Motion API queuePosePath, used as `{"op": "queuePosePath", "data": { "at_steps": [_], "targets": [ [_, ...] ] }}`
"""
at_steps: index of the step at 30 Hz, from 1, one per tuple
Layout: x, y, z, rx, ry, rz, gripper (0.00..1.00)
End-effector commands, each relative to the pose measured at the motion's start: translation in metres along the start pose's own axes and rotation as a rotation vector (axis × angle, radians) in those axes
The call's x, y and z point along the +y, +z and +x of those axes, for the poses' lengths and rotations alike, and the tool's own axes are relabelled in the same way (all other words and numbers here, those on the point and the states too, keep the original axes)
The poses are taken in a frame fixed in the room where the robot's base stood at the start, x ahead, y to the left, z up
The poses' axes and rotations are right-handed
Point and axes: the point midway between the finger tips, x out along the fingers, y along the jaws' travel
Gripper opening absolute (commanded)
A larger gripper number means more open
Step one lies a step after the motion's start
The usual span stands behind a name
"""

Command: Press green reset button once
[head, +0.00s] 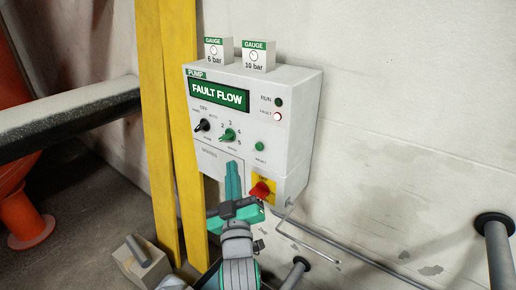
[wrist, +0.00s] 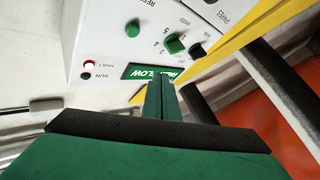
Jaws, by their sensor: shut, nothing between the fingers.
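The green reset button (head: 259,146) is a small round button on the right side of the white pump control box (head: 308,120). It also shows at the top of the wrist view (wrist: 132,28). The box display (head: 218,95) reads FAULT FLOW, and the red FAULT lamp (head: 277,116) looks lit, while the green RUN lamp (head: 278,102) looks dark. My gripper (head: 233,166) is shut and empty, pointing up in front of the lower part of the box, left of and below the button. Its closed fingers also show in the wrist view (wrist: 161,98). The gap between fingertips and panel is unclear.
A black selector (head: 203,125) and a green selector (head: 228,134) sit left of the button. A red rotary switch (head: 262,189) on yellow is below it. Two gauges (head: 257,55) stand on top. Yellow posts (head: 165,120) rise at left; a pipe (head: 350,252) runs low at right.

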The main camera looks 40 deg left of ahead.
Motion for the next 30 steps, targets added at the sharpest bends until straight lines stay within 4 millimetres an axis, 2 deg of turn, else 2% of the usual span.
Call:
{"op": "queuePosePath", "data": {
  "at_steps": [18,30],
  "targets": [
    [0.036,0.036,0.049,-0.001,0.001,0.000,0.00],
    [0.042,0.042,0.057,0.000,0.001,0.000,0.00]
  ]
}}
